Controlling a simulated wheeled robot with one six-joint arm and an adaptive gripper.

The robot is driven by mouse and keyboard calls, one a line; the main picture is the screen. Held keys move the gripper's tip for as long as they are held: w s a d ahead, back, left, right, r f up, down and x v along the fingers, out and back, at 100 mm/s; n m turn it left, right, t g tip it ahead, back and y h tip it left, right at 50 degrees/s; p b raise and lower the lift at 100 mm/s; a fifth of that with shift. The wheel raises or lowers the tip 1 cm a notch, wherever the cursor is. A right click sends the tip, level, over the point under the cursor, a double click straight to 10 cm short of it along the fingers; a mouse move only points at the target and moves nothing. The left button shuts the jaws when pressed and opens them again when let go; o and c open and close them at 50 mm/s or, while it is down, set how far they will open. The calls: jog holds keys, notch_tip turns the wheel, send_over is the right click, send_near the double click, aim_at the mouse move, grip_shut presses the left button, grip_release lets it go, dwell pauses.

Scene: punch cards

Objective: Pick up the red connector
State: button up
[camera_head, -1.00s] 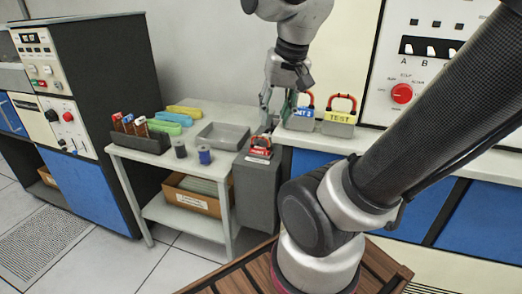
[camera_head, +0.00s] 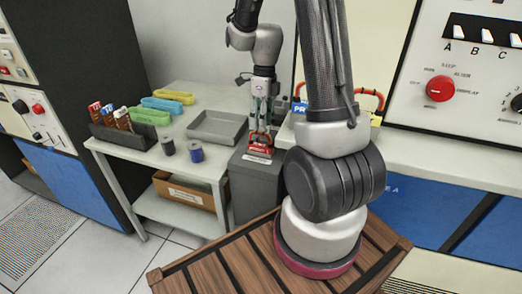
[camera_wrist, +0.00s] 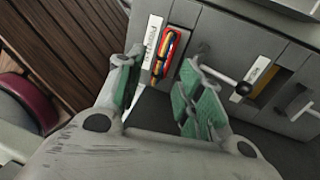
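The red connector (camera_head: 258,149) sits on top of a grey box (camera_head: 254,190) at the right end of the side table. A bundle of red, yellow and blue wires (camera_wrist: 163,55) shows beyond the fingers.
A blue-labelled connector (camera_head: 299,108) and a yellow one (camera_head: 375,120) stand on the counter to the right, partly behind my arm. An empty grey tray (camera_head: 217,127), two spools (camera_head: 195,151) and a dark rack (camera_head: 122,135) are on the table (camera_head: 165,108).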

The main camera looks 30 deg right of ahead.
aim_at(260, 133)
jog(key=f, duration=0.4)
jog(key=shift+s+a+f, duration=0.35)
jog(key=shift+c, duration=0.4)
grip_shut()
